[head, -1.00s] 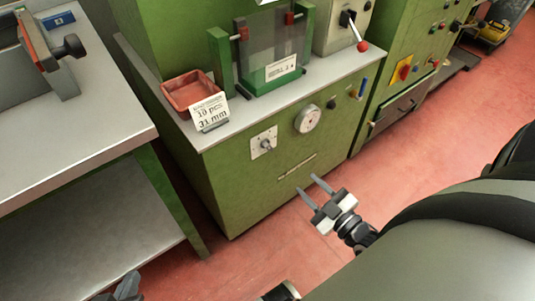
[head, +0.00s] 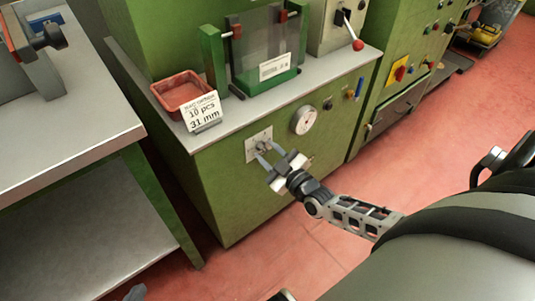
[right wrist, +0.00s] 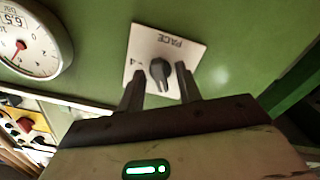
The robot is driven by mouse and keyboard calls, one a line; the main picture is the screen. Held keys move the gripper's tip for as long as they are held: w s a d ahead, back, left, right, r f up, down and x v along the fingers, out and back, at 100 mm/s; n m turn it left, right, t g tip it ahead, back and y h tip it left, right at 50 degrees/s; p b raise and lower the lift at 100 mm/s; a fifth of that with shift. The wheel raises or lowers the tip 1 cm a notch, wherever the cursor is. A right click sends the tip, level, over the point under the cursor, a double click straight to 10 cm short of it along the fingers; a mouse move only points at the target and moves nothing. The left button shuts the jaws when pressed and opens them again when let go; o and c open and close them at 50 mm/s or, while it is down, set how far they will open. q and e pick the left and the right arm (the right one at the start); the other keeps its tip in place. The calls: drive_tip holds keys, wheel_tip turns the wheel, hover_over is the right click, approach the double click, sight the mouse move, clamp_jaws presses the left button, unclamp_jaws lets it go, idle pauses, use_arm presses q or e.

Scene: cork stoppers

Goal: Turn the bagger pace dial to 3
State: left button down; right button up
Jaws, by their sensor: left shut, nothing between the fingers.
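The pace dial is a dark grey knob (right wrist: 160,72) on a white square plate (right wrist: 172,46) marked PACE, which appears upside down in the right wrist view. A digit that looks like 4 shows at the plate's left. I cannot read the knob's setting. In the head view the plate (head: 251,150) is on the green cabinet front. My right gripper (head: 270,155) is open, its fingers reaching to either side of the knob; I cannot tell whether they touch it. Only the tip of my left gripper (head: 136,293) shows at the bottom edge, shut and empty.
A round gauge (head: 305,120) sits right of the dial; it also shows in the right wrist view (right wrist: 28,42). Above are a red tray (head: 182,104), a card reading 10 pcs 31 mm (head: 203,113) and a red-knobbed lever (head: 357,45). A grey table (head: 70,130) stands left.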

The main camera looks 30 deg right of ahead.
drive_tip(key=shift+w, duration=0.25)
drive_tip(key=c, duration=0.7)
